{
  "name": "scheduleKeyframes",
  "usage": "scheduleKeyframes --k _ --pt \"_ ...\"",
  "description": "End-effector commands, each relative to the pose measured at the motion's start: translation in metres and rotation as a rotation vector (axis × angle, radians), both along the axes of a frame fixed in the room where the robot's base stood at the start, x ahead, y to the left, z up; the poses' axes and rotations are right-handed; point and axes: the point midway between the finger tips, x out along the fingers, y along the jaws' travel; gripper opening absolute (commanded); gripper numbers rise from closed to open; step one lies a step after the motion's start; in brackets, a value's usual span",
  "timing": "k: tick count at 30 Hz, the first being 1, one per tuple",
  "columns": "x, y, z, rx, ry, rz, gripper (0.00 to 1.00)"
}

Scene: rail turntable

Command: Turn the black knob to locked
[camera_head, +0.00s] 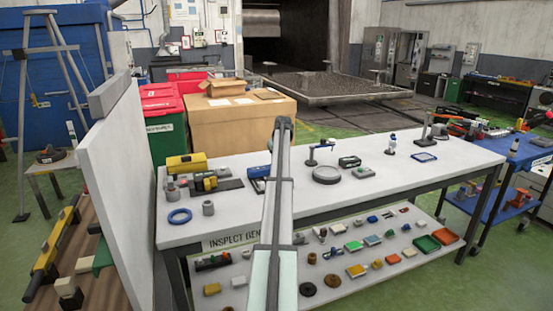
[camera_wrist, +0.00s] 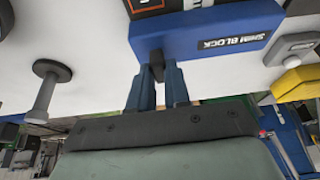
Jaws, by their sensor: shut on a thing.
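A blue block with a label reading "SHIM BLOCK" (camera_wrist: 205,40) is at the top of the wrist view. It looks to be the blue block just left of my arm in the head view (camera_head: 257,172). A small black knob (camera_wrist: 157,66) sticks out from its near side. My gripper (camera_wrist: 157,76) is shut on this knob, its two blue fingers on either side of it. Any marks for the knob's position are not readable, and I cannot tell its angle. In the head view my arm hides the gripper.
A white table (camera_head: 230,229) carries the blue block. A yellow block (camera_head: 187,163) and a blue ring (camera_head: 179,216) are to the left; a round grey disc (camera_head: 327,174) is to the right. A grey post-like piece (camera_wrist: 45,88) stands left of my fingers in the wrist view.

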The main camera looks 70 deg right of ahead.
Motion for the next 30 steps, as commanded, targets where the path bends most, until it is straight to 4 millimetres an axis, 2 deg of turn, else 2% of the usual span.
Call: scheduleKeyframes --k 8,14,30 --pt "-0.0003 -0.0004 0.0 0.001 -0.001 0.03 0.0" --pt "-0.0006 -0.0014 0.0001 0.001 -0.001 0.13 0.0" --pt "-0.0015 -0.0057 0.0005 0.001 -0.001 0.621 0.0"
